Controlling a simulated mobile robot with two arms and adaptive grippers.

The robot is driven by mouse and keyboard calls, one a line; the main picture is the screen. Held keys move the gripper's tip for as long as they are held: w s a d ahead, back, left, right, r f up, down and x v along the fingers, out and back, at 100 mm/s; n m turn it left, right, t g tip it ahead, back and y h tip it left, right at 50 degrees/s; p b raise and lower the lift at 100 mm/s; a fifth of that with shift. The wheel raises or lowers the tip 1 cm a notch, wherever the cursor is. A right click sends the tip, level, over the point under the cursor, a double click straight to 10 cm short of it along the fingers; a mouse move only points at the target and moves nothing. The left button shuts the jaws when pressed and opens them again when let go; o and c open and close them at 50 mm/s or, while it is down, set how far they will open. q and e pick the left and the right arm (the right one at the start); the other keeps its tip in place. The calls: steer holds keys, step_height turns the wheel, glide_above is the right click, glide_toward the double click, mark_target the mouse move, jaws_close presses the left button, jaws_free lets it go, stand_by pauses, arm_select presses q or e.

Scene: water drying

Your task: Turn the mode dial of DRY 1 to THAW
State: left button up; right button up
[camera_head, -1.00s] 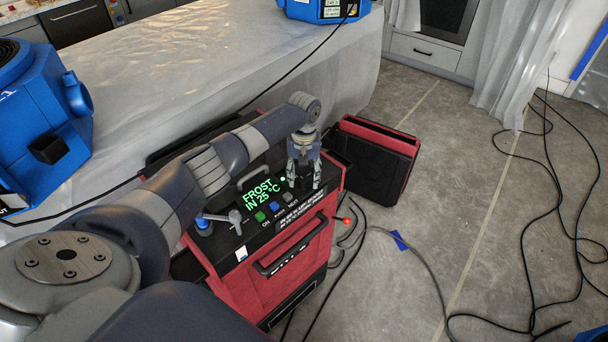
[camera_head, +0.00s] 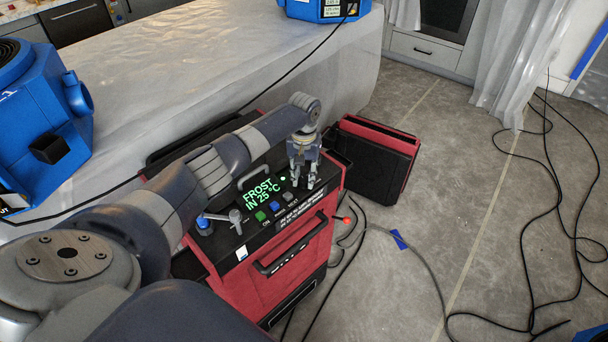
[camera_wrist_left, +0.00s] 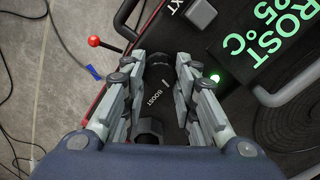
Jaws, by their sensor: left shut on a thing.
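DRY 1 appears to be the red-and-black machine (camera_head: 290,258) with a black top panel; I cannot read its name. Its green display (camera_head: 260,192) reads "FROST IN 25 °C". My left gripper (camera_head: 303,182) points down at the panel's far right part. In the left wrist view its fingers (camera_wrist_left: 160,80) stand on both sides of the dark mode dial (camera_wrist_left: 158,72), shut on it. The label "BOOST" (camera_wrist_left: 151,103) shows between the fingers. Fingers and shadow hide most of the dial, so its pointer cannot be made out. My right gripper is out of view.
Beside the display are a grey lever (camera_head: 235,218), a blue knob (camera_head: 203,226), a green button (camera_head: 260,216) and a curved handle (camera_head: 253,177). A red-tipped lever (camera_head: 346,220) sticks out at the right. A red-and-black case (camera_head: 372,155) stands behind. Cables lie on the floor.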

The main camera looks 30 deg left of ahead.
arm_select(q)
steer(key=m+p, duration=0.1)
steer(key=m, duration=0.9)
steer(key=shift+m, duration=0.4)
steer(key=m, duration=1.1)
steer(key=shift+m+b, duration=0.3)
steer(key=shift+b, duration=0.05)
steer(key=o, duration=1)
steer(key=shift+o, duration=0.2)
